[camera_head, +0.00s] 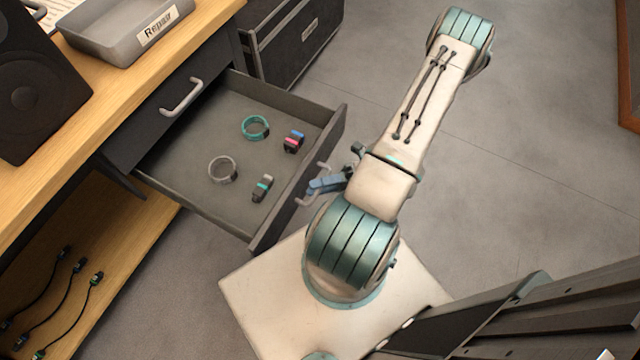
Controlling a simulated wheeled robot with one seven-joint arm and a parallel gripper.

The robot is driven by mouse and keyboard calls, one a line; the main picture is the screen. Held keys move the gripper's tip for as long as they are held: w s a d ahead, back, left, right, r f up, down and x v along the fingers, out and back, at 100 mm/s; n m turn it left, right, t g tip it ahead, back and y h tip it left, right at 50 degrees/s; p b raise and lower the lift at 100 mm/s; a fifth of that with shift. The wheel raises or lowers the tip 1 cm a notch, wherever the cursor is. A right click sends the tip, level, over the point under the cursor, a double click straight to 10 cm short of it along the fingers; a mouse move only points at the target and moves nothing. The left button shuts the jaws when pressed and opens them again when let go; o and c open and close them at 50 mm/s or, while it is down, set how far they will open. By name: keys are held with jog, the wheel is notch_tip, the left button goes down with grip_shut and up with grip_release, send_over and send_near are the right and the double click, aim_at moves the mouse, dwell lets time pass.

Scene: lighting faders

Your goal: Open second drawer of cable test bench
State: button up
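The wooden-topped bench (130,85) stands at the left. Its closed upper drawer (135,130) has a pale bar handle (181,98). Below it, a dark grey drawer (200,135) is pulled far out, with its interior showing. My gripper (318,187) is at the outer side of this open drawer's front, right by its pale handle (303,199). My arm link hides part of the gripper, and I cannot tell whether the fingers close on the handle or only lie beside it.
The open drawer holds a teal cable coil (255,127), a grey coil (222,169) and small connectors (262,188). A grey tray labelled Repair (110,40) and a speaker (35,95) sit on top. A black case (295,45) stands behind the drawer.

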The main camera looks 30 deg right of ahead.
jog(key=v, duration=1.3)
jog(key=shift+s+d, duration=0.2)
jog(key=shift+d, duration=0.15)
jog(key=shift+f, duration=0.1)
jog(key=w+a+r+n+g+h+p, duration=0.3)
jog(key=r+n, duration=0.3)
jog(key=r, duration=0.2)
jog(key=w+a+r+n+g+h+p, duration=0.2)
jog(key=w+r+n+g+h+p, duration=0.15)
jog(key=r+n, duration=0.4)
jog(key=w+a+r+n+g+h+p, duration=0.25)
jog(key=r+n+g, duration=0.2)
jog(key=r, duration=0.35)
jog(key=a+r+n+t+h+p, duration=0.4)
jog(key=a+r+n, duration=0.2)
jog(key=r+n, duration=0.4)
jog(key=a+r+n+t+h+p, duration=0.4)
jog(key=a+r+n, duration=0.3)
jog(key=r, duration=0.5)
jog(key=n+h+p, duration=0.1)
jog(key=n, duration=0.1)
jog(key=shift+r+n+h, duration=0.3)
jog(key=shift+r+n, duration=0.1)
